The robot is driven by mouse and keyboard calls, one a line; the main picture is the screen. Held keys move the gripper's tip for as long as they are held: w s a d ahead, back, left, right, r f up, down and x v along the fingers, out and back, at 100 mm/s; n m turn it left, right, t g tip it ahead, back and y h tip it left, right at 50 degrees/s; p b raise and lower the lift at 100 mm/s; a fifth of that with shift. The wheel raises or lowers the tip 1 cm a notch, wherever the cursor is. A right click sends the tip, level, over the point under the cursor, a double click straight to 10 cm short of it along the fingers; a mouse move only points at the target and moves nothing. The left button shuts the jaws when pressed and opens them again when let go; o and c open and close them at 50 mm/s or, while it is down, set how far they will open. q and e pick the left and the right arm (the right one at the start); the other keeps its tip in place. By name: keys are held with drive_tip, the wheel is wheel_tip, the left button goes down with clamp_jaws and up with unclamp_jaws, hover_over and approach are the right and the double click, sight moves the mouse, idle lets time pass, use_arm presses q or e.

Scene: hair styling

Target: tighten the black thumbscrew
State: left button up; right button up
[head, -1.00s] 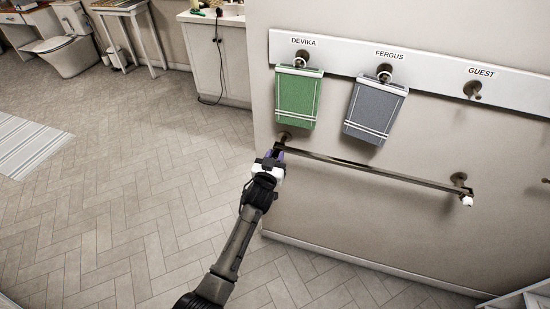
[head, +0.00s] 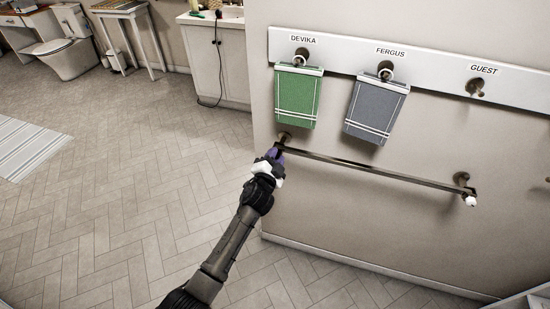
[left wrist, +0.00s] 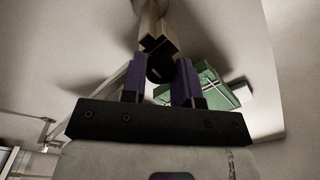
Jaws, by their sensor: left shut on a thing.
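The black thumbscrew (left wrist: 160,70) shows in the left wrist view as a dark round knob below the left-end bracket (left wrist: 154,28) of the towel bar. My left gripper (left wrist: 160,77) has its two purple fingers on either side of the thumbscrew, shut on it. In the head view my left gripper (head: 274,154) is at the left end of the towel bar (head: 370,170), and it hides the thumbscrew there. My right gripper is not in view.
A green towel (head: 297,97) and a grey towel (head: 375,108) hang above the bar from a white name board (head: 430,70). The GUEST hook (head: 475,87) is empty. A white knob (head: 470,201) is at the bar's right end.

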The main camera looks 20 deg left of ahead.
use_arm(q)
drive_tip(key=shift+f+m+p, duration=0.1)
drive_tip(key=shift+m+p, duration=1.25)
drive_tip(key=shift+m, duration=6.95)
drive_tip(key=shift+h, duration=0.3)
drive_tip(key=o, duration=0.9)
drive_tip(key=s, duration=1.3)
drive_tip(key=shift+s+f, duration=0.15)
drive_tip(key=shift+s, duration=0.25)
